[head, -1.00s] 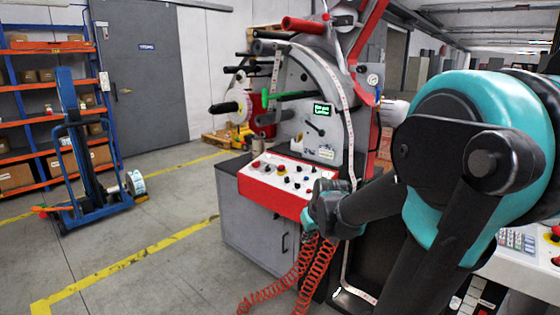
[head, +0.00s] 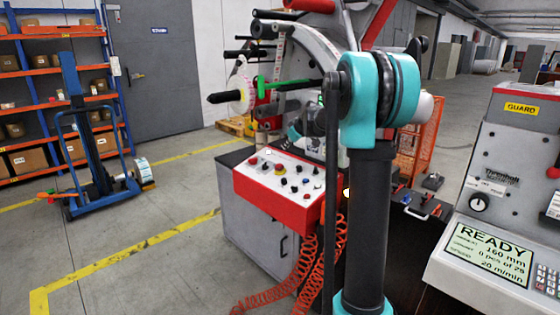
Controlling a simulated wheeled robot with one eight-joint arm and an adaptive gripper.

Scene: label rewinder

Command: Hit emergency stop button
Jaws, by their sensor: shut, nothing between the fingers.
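The red-edged control panel (head: 240,182) of the rewinder is left of my arm, with several buttons and knobs on its white top. A red mushroom-shaped button (head: 253,161) sits near its far left corner, and another small red-topped control is to its right. I cannot read their labels. On the machine at the right, a red knob (head: 553,172) is partly cut off by the picture edge. My gripper's fingers are hidden behind my arm.
Red coiled hoses (head: 308,262) hang below the panel. The right machine (head: 484,275) has a screen reading READY. A blue lift trolley (head: 90,165) stands at left before orange shelves (head: 60,106). The floor between trolley and rewinder is free.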

